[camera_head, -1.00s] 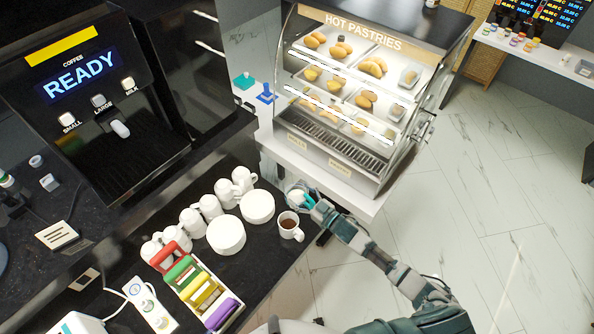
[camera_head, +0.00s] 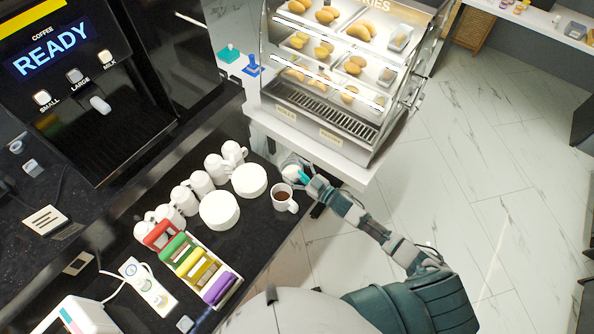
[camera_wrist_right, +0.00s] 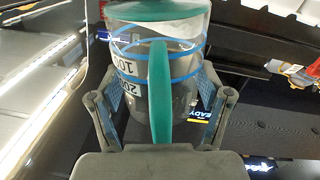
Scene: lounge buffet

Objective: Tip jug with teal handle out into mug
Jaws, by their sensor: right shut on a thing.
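The jug (camera_wrist_right: 190,70) is clear with blue bands, volume marks, a teal top and a teal handle (camera_wrist_right: 160,95). It fills the middle of the right wrist view, between the two fingers of my right gripper (camera_wrist_right: 160,110), which is shut on it. In the head view the jug (camera_head: 292,170) is small and partly hidden by my right gripper (camera_head: 306,178), at the counter's edge. A white mug (camera_head: 284,198) with dark brown liquid in it stands upright on the counter, just nearer than the jug. My left gripper is not in view.
Stacked white plates (camera_head: 219,211) and several white cups (camera_head: 202,183) stand left of the mug. A rack (camera_head: 232,297) with coloured handles is nearer. The pastry case (camera_head: 335,90) stands behind the jug. A coffee machine (camera_head: 85,80) is at the left.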

